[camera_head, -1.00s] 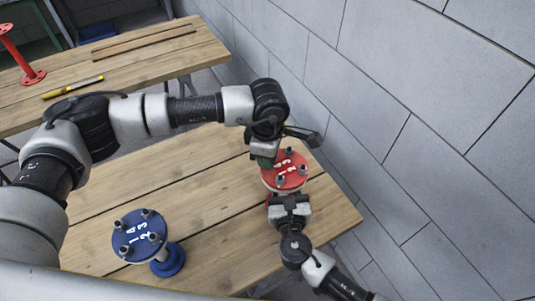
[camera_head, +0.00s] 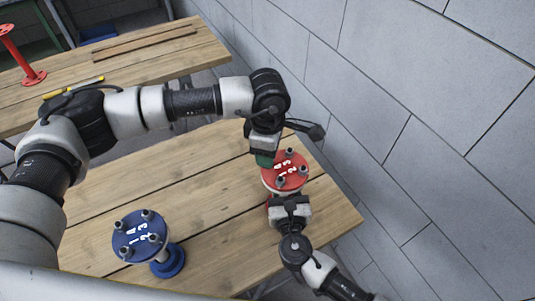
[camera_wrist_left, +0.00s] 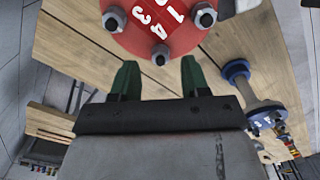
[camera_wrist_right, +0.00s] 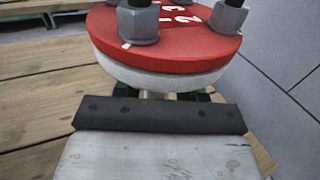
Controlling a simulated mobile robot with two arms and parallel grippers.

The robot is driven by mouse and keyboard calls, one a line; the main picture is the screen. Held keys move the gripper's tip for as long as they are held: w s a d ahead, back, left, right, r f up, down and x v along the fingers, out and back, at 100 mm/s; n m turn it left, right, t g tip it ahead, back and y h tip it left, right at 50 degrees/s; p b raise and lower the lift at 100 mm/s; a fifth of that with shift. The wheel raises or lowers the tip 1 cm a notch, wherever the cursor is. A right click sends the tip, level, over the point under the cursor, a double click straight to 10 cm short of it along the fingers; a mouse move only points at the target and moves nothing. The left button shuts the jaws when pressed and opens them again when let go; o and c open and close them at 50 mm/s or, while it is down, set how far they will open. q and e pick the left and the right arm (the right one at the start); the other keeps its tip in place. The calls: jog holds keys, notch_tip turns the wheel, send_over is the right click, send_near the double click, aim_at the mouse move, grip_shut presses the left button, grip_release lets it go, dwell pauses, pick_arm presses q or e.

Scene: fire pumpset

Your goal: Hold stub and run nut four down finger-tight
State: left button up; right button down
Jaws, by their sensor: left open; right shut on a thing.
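The red-topped stub (camera_head: 284,172) stands at the right end of the near table, with numerals and several nuts on its upper flange. My left gripper (camera_head: 265,161) is at the flange's left edge in the head view and hides a nut there. In the left wrist view its green jaws (camera_wrist_left: 158,78) are open and empty. The nearest nut (camera_wrist_left: 160,54), by the numeral 4, lies just beyond them. My right gripper (camera_head: 287,201) is below the flange (camera_wrist_right: 170,55), shut on the stub's pipe. Its fingertips are mostly hidden under the flange.
A blue flanged stub (camera_head: 150,243) stands at the front of the near table (camera_head: 215,235). A grey block wall (camera_head: 420,140) rises close on the right. A second table (camera_head: 130,62) behind holds a yellow tool (camera_head: 85,82) and a red stub (camera_head: 22,58).

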pick_arm(q)
notch_tip(320, 180, up, 10)
jog(key=shift+f, duration=0.15)
pick_arm(e)
jog(key=shift+f, duration=0.1)
jog(key=c, duration=0.5)
grip_release()
jog(key=shift+c, duration=0.2)
jog(key=s+d, duration=0.2)
jog(key=s, duration=0.9)
jog(key=shift+s+d, duration=0.2)
jog(key=shift+s, duration=0.2)
pick_arm(q)
jog(key=shift+s, duration=0.1)
pick_arm(e)
jog(key=shift+s+d, duration=0.1)
